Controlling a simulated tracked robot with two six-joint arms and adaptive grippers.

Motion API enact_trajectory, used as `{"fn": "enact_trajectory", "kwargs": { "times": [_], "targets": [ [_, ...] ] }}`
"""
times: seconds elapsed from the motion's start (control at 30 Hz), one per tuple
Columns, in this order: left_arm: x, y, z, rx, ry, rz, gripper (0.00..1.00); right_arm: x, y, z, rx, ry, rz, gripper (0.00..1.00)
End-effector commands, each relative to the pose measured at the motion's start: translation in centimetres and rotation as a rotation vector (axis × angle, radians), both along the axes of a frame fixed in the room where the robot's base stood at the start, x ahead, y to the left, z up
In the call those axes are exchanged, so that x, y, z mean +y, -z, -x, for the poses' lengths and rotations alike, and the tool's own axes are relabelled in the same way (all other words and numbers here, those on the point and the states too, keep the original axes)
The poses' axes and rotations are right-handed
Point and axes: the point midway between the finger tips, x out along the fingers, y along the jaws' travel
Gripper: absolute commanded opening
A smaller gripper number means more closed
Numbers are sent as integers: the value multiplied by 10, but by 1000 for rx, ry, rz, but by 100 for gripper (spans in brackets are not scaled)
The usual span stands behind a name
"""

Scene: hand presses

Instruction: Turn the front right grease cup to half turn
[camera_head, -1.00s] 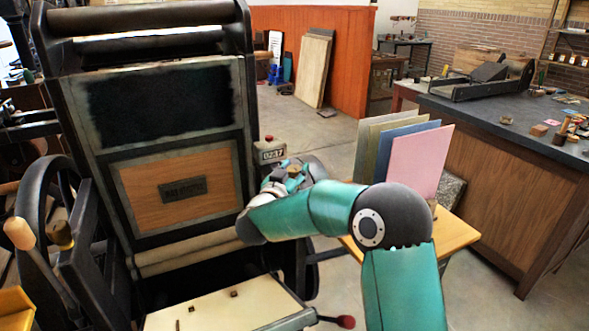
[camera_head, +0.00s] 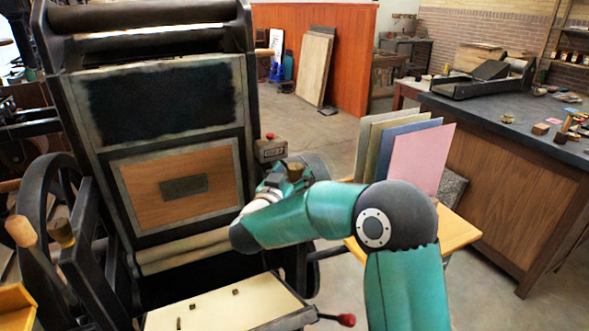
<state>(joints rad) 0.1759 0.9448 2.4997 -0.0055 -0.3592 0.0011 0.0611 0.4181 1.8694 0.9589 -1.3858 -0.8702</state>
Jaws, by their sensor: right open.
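A hand press fills the left half of the head view, with a dark panel above a wooden block. A small brass cup (camera_head: 296,170), which looks like the front right grease cup, shows at the press's right side. My right gripper (camera_head: 283,176) is beside this cup, beyond my teal forearm. It is open, but its fingers are small and partly hidden, and I cannot tell whether they touch or surround the cup. Another brass cup (camera_head: 61,233) stands at the press's left side. My left gripper is not in view.
A grey box with a red button (camera_head: 270,148) stands just behind the cup. A red-knobbed lever (camera_head: 346,320) sticks out low. Open floor lies behind.

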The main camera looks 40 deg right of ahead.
Motion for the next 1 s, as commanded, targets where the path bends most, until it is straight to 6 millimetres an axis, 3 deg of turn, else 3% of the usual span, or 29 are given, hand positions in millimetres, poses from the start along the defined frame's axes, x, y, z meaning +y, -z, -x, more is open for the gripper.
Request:
{"fn": "enact_trajectory", "kwargs": {
  "times": [0.2, 0.43, 1.0],
  "targets": [
    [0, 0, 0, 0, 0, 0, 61, 42, 0, 20, 0, -5, 0, 66],
    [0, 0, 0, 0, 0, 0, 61, 73, 0, 36, 0, -4, 0, 66],
    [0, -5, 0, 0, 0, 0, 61, 80, -5, 41, 0, 0, 1, 67]
  ]
}}
